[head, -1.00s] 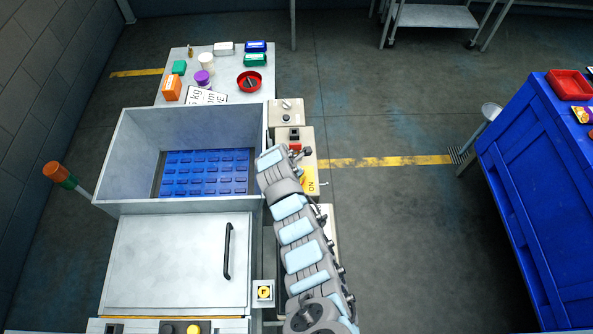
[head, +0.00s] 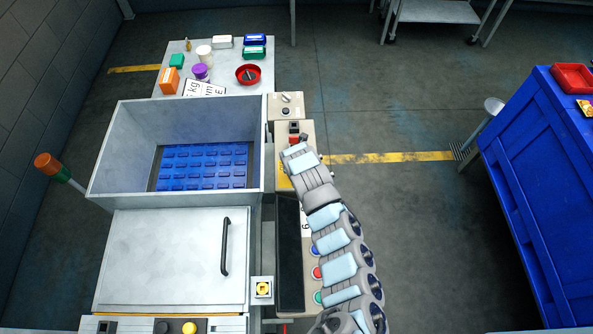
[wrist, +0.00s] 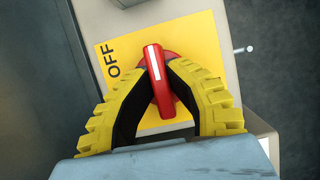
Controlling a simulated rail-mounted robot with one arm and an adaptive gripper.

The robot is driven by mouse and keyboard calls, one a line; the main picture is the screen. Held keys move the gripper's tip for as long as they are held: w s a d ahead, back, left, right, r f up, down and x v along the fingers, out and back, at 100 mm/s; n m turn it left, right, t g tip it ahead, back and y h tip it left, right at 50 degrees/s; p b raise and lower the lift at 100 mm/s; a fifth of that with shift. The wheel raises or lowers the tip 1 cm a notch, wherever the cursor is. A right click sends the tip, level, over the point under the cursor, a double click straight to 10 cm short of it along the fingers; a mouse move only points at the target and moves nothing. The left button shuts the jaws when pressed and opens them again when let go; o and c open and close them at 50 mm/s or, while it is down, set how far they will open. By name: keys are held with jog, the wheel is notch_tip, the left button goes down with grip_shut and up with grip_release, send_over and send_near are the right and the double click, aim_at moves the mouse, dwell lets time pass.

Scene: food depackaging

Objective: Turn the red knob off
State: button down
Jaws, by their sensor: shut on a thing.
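The red knob (wrist: 155,68) has a handle with a white stripe and sits on a yellow plate (wrist: 203,38) in the wrist view. The handle points nearly straight up in that view, tilted slightly left. The word OFF is printed on the plate to the left of the knob. My gripper (wrist: 162,74) has yellow ribbed fingers with dark inner pads, one on each side of the handle, shut on it. In the head view my gripper end (head: 294,156) lies over the control panel and hides the knob; only a sliver of yellow plate (head: 284,170) shows.
The control panel (head: 307,130) carries a red and black switch above my gripper and several coloured buttons (head: 316,271) below it. A grey metal bin (head: 124,150) with a blue ribbed floor stands left. A blue crate (head: 530,150) stands far right, with open floor between.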

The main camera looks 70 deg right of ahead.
jog(key=shift+f, duration=0.1)
dwell(0.3)
jog(key=c, duration=1)
grip_release()
jog(key=shift+c, duration=0.2)
jog(key=shift+s+a+r, duration=0.1)
jog(key=shift+a+r, duration=0.05)
jog(key=shift+r, duration=0.55)
jog(key=v, duration=1)
jog(key=shift+s+r, duration=0.15)
jog(key=shift+r, duration=0.15)
jog(key=shift+a, duration=0.1)
jog(key=shift+a, duration=0.1)
